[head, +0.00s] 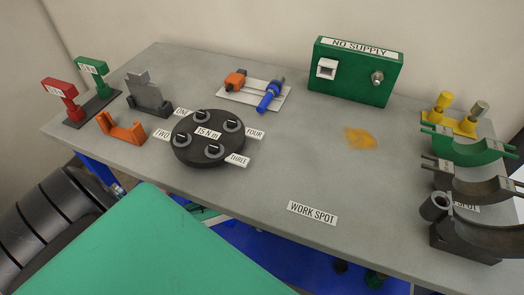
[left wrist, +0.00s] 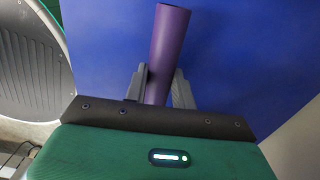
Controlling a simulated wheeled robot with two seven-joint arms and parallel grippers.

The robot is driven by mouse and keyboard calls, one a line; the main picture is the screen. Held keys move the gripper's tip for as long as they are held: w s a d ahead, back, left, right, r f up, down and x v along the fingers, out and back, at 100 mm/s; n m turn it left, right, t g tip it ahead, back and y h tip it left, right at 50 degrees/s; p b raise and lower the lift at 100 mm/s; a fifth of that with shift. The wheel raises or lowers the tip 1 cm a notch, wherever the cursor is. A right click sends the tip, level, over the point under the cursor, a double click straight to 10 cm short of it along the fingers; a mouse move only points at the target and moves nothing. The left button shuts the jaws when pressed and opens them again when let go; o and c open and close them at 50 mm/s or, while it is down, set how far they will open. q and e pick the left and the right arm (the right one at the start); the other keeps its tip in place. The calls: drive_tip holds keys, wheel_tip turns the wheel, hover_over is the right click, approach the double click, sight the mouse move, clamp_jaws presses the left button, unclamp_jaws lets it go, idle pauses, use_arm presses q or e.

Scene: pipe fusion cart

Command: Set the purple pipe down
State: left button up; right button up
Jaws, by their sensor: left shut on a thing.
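The purple pipe (left wrist: 168,45) shows in the left wrist view, standing up between the two grey fingers of my left gripper (left wrist: 161,78). The gripper is shut on its lower part; the pipe's far end points away from the palm. Behind it is a plain blue surface (left wrist: 240,50). The purple pipe cannot be made out in the head view, and neither gripper's fingers show there. My right gripper is in no view.
The grey bench (head: 270,185) carries a "WORK SPOT" label (head: 312,214) with bare room around it. A round black block (head: 207,153), a green box (head: 355,70), an orange bracket (head: 120,129) and curved green and grey holders (head: 470,150) stand on it.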

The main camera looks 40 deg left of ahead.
use_arm(q)
drive_tip(key=shift+f+b, duration=0.3)
drive_tip(key=shift+f, duration=1.35)
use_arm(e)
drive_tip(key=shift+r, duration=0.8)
use_arm(q)
drive_tip(key=shift+f, duration=0.15)
drive_tip(key=o, duration=1)
